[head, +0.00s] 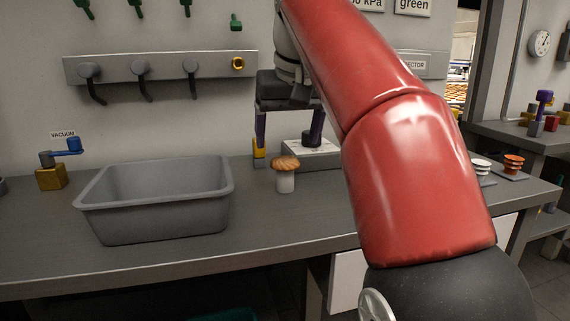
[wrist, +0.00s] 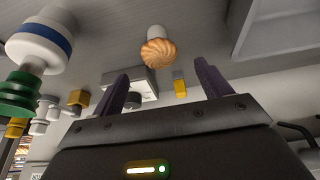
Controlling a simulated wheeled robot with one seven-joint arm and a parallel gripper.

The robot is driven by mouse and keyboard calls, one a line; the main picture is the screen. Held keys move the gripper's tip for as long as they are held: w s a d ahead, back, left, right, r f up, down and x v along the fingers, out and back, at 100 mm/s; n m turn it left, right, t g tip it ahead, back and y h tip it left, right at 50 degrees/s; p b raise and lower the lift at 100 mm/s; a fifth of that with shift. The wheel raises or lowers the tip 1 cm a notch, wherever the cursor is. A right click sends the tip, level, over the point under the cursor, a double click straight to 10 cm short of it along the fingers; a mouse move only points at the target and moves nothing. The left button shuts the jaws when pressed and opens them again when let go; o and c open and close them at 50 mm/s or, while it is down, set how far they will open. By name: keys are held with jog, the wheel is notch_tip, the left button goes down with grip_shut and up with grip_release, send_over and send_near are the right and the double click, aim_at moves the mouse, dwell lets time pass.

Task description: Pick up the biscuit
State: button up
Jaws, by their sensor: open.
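The biscuit (head: 285,162) is round, golden-brown and ridged. The biscuit is not between the fingers.
A grey open tub (head: 155,228) stands left of the biscuit. A low grey box (head: 326,160) with a white top is behind the stand. A yellow block (head: 259,155) is near the left finger. Counter in front of the stand is clear.

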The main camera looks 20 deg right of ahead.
aim_at(285, 158)
jog(key=b+x, duration=0.1)
jog(key=x, duration=0.3)
jog(key=shift+s+f, duration=0.1)
jog(key=shift+f, duration=0.05)
jog(key=c, duration=0.8)
